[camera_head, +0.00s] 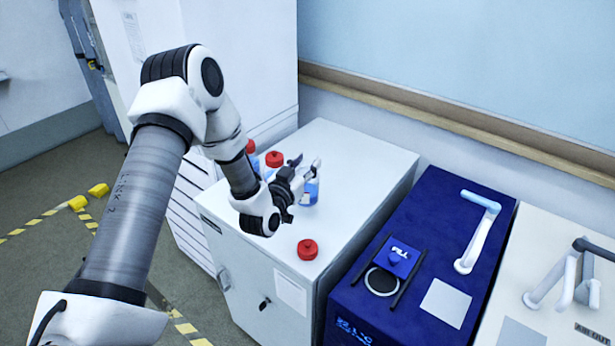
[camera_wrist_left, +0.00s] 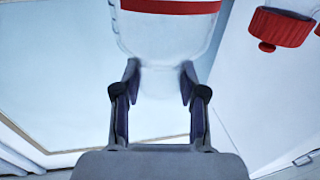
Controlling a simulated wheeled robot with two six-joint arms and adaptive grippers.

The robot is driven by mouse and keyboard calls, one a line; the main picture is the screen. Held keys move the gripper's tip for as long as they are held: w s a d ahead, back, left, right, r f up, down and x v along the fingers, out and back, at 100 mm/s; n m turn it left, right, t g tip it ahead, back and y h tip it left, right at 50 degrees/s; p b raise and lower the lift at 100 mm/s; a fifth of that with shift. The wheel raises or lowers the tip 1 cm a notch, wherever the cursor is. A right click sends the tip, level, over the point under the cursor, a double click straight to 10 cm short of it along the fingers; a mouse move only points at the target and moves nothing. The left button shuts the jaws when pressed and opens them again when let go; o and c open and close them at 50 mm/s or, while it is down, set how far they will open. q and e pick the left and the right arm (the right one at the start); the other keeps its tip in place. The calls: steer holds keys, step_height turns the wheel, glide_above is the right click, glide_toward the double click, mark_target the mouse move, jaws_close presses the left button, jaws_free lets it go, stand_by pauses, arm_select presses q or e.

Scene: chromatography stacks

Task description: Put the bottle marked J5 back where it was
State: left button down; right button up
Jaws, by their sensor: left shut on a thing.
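My left gripper (camera_head: 304,172) is shut on a clear bottle (camera_head: 312,192) with blue contents, over the top of the grey-white cabinet (camera_head: 355,160). In the left wrist view the fingers (camera_wrist_left: 158,90) close on the narrow part of the bottle (camera_wrist_left: 168,35), whose wide body with a red band shows beyond them. No marking is readable, so I cannot tell if it is J5. I cannot tell whether its base touches the cabinet top. My right gripper is not in view.
Red-capped bottles (camera_head: 274,158) stand behind my left wrist, partly hidden. A red cap (camera_head: 307,249) sits near the cabinet's front edge. A dark blue instrument (camera_head: 440,215) and a white one (camera_head: 540,260) with raised handles stand to the right. The cabinet's right part is clear.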

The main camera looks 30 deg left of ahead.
arm_select(q)
steer(key=f, duration=0.2)
steer(key=w+f, duration=0.1)
steer(key=f, duration=0.1)
steer(key=shift+a, duration=0.2)
steer(key=shift+w+f, duration=0.1)
steer(key=shift+f, duration=0.15)
steer(key=shift+s+d+r, duration=0.15)
steer(key=shift+s+r, duration=0.05)
steer(key=shift+s, duration=0.05)
steer(key=shift+s+f, duration=0.1)
steer(key=c, duration=1.1)
jaws_free()
steer(key=shift+f, duration=0.1)
steer(key=o, duration=0.4)
steer(key=shift+w, duration=0.2)
steer(key=shift+o, duration=0.2)
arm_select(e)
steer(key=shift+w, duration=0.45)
arm_select(q)
steer(key=shift+s, duration=0.1)
